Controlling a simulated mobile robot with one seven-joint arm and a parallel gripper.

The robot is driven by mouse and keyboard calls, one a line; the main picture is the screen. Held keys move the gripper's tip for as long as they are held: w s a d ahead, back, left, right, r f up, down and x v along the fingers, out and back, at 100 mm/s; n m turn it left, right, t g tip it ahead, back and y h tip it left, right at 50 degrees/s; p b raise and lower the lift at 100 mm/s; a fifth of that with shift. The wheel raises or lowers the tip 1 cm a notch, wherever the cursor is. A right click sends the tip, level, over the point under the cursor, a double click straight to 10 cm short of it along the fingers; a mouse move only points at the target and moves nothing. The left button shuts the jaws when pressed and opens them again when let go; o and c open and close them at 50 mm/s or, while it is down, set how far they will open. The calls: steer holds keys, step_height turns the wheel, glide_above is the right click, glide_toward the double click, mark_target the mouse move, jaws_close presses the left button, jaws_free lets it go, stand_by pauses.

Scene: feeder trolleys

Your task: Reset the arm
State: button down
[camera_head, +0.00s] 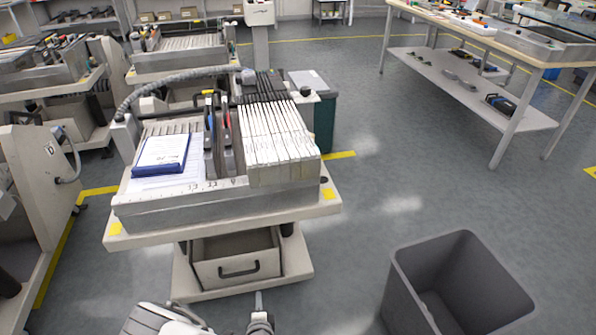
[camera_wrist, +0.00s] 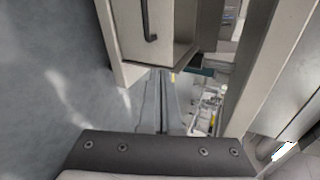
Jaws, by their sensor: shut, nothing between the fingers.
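My gripper (camera_head: 258,297) shows at the bottom edge of the head view, in front of the feeder trolley (camera_head: 215,210) and low near its drawer (camera_head: 238,258). In the wrist view the two fingers of my gripper (camera_wrist: 163,76) lie side by side, shut, with nothing between them. Their tips point towards the trolley's drawer (camera_wrist: 126,35) with its dark handle. I cannot tell the exact gap to it. Part of my arm shows at the bottom of the head view.
The trolley carries a blue-edged notepad (camera_head: 161,155) and several upright feeders (camera_head: 275,133). A grey open bin (camera_head: 460,285) stands at the lower right. More trolleys (camera_head: 25,190) stand at the left. A workbench (camera_head: 520,50) is at the upper right. The floor between is clear.

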steer(key=w+d+r+m+h, duration=0.4)
steer(key=r+m, duration=0.4)
steer(key=r, duration=0.2)
steer(key=w+d+r+m+h, duration=0.45)
steer(key=r+m, duration=0.25)
steer(key=r, duration=0.3)
steer(key=s+d+r+m+g+h, duration=0.3)
steer(key=d+r+m+g, duration=0.3)
steer(key=d+r+m, duration=0.8)
steer(key=s+d+r+m+g+y, duration=0.4)
steer(key=s+d+r+m, duration=0.2)
steer(key=s+r+m, duration=0.65)
steer(key=s+a+r+m+t+y, duration=0.3)
steer(key=s+r+m+y, duration=0.3)
steer(key=s+m, duration=0.5)
step_height(320, 180, up, 19)
steer(key=w+m+p, duration=0.2)
steer(key=p, duration=1.6)
steer(key=shift+w+p, duration=0.2)
steer(key=shift+p, duration=0.2)
